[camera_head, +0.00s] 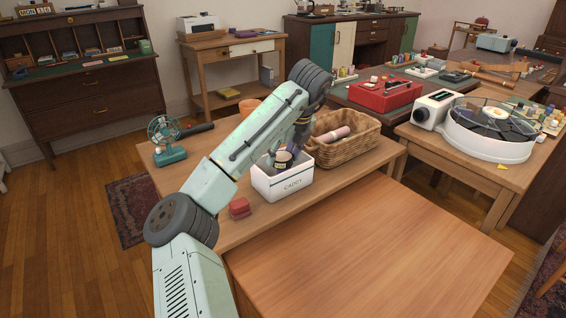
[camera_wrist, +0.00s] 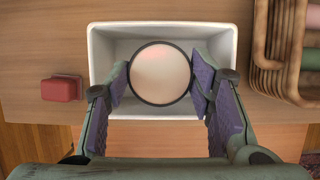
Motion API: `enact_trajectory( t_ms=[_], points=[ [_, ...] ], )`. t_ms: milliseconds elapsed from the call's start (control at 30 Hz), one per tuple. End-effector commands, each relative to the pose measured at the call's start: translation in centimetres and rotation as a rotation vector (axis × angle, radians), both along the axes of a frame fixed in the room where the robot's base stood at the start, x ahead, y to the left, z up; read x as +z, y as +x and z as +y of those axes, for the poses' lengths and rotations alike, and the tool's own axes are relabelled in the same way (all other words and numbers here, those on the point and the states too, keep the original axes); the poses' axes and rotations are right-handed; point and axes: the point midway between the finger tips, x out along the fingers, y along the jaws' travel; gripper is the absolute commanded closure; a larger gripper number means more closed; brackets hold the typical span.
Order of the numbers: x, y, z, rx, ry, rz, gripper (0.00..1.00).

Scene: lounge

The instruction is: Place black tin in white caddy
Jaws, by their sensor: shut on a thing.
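The white caddy (camera_head: 284,188), marked CADDY, stands on the wooden table. In the wrist view the caddy (camera_wrist: 98,50) lies beneath my gripper, its opening facing me. My gripper (camera_wrist: 160,84) is shut on the black tin (camera_wrist: 160,72), one purple-padded finger on each side. The tin shows a pale round top with a dark rim. In the head view the tin (camera_head: 282,158) is upright at the caddy's opening, with my gripper (camera_head: 285,155) around it. I cannot tell whether it touches the caddy's floor.
A wicker basket (camera_head: 346,151) holding a pink roll stands close to the caddy's right. A red block (camera_head: 239,208) lies to its left. A teal fan (camera_head: 166,142) and a terracotta pot (camera_head: 249,107) stand farther left and behind. The table's front edge is near the caddy.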

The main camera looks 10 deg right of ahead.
Motion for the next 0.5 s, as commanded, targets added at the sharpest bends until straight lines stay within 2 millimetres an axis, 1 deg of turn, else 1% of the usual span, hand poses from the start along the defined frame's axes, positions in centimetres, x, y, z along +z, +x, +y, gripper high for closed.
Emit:
enact_trajectory(
  t_ms=[33, 100, 167, 500],
  points=[
    [-0.9, 0.0, 0.1, -0.001, 0.000, 0.002, 0.83],
    [-1.9, 0.0, 0.0, -0.001, 0.002, 0.003, 0.83],
    [-2.4, 0.0, 0.0, -0.001, 0.000, 0.001, 0.83],
    [-2.8, 0.0, 0.0, -0.001, 0.000, 0.002, 0.83]
  ],
)
